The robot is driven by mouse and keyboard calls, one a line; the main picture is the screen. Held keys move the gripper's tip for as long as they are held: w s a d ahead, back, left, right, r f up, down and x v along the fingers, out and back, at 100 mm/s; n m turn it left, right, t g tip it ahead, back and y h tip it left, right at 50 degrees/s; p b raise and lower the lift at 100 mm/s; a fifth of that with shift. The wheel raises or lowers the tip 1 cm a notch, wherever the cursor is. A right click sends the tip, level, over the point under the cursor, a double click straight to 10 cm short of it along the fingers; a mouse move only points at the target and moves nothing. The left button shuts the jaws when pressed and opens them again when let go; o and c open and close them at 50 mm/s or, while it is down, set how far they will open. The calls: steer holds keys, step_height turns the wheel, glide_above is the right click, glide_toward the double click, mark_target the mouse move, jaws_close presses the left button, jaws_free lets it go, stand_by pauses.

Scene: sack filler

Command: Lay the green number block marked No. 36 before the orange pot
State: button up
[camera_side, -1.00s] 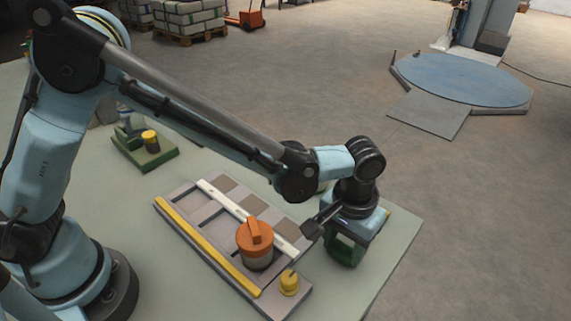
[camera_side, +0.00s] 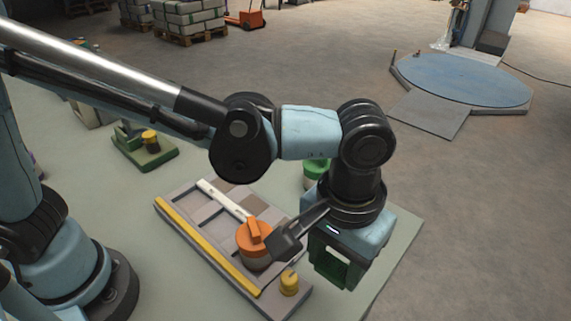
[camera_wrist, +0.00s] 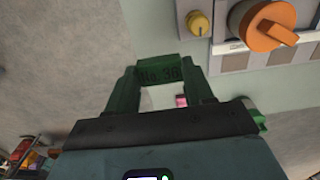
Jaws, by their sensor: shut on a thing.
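My gripper (camera_wrist: 160,84) is shut on the green number block (camera_wrist: 158,74), which spans the gap between its two green fingers in the wrist view. The block's dark marking reads as No. 36, though it is faint. In the side view the gripper (camera_side: 335,270) hangs right of the orange pot, over the table's right part; the block is hard to tell from the green fingers there. The orange pot (camera_side: 254,250), with an orange bar handle, stands on the grey tray, apart from the block. It also shows at the wrist view's upper right (camera_wrist: 255,20).
The grey tray (camera_side: 300,301) has a yellow strip (camera_side: 205,243), a white strip (camera_side: 222,200) and a yellow knob (camera_side: 289,284). A green-lidded pot (camera_side: 316,174) stands behind my wrist. A green fixture (camera_side: 150,153) stands at the table's far left. Bare table lies front left of the tray.

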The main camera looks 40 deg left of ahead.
steer(key=w+a, duration=0.4)
steer(key=a, duration=0.3)
steer(key=w+a, duration=0.4)
steer(key=a, duration=0.4)
steer(key=shift+s+d+f, duration=0.1)
steer(key=shift+d+f, duration=0.05)
steer(key=shift+f, duration=2)
steer(key=shift+s+d+f, duration=0.1)
steer(key=shift+f, duration=2.05)
steer(key=shift+f, duration=0.7)
steer(key=o, duration=1.1)
steer(key=shift+o, duration=0.3)
steer(key=shift+o, duration=1.4)
step_height(320, 180, up, 8)
